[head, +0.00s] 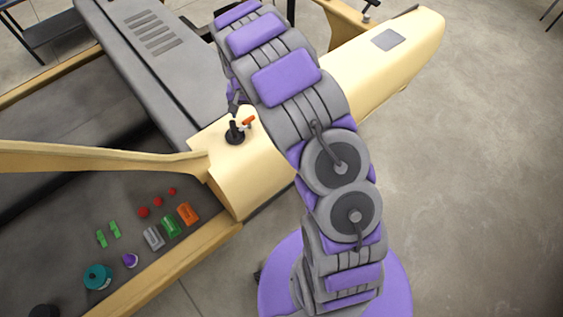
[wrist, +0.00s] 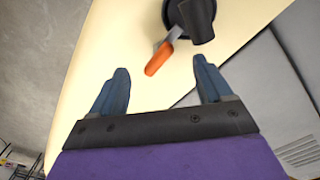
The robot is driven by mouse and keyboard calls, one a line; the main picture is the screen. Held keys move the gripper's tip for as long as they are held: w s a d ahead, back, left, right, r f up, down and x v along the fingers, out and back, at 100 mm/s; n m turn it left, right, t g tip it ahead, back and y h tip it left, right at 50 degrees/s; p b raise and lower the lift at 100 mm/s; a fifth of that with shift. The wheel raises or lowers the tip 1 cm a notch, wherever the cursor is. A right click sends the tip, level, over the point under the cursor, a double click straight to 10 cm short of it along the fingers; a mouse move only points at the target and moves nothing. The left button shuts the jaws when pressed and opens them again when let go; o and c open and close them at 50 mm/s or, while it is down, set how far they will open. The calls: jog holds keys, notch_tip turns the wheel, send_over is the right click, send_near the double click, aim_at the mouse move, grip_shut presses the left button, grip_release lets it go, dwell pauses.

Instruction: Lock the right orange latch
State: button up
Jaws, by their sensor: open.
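The orange latch (head: 248,121) is a small lever on a black round mount (head: 235,136) on the cream shell panel. In the wrist view the latch (wrist: 159,59) has an orange tip and reaches down and left from its black mount (wrist: 190,18). My gripper (wrist: 162,82) is open, with one blue-grey finger on each side. The orange tip lies between the two fingertips in the picture, a little above them, with nothing held. Whether a finger touches it cannot be told. In the head view my arm hides most of the gripper.
A cream beam (head: 100,157) runs in from the left to the panel. A grey shelf (head: 75,215) below it holds small red, green, grey, orange and teal parts. A grey slatted cover (head: 160,70) lies behind. The concrete floor (head: 480,190) at right is clear.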

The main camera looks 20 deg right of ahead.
aim_at(248, 118)
notch_tip(248, 118, up, 15)
jog(key=b, duration=0.1)
jog(key=s+f+n+g+b, duration=0.1)
jog(key=s+b, duration=0.9)
jog(key=s, duration=1.9)
jog(key=shift+f+n, duration=0.6)
jog(key=shift+f, duration=0.5)
jog(key=shift+s, duration=0.1)
jog(key=shift+b, duration=0.3)
jog(key=s+a+f+n+b, duration=0.1)
jog(key=s+f+b, duration=0.4)
jog(key=s, duration=1)
notch_tip(248, 118, down, 3)
jog(key=shift+n+g, duration=0.4)
jog(key=shift+n, duration=0.4)
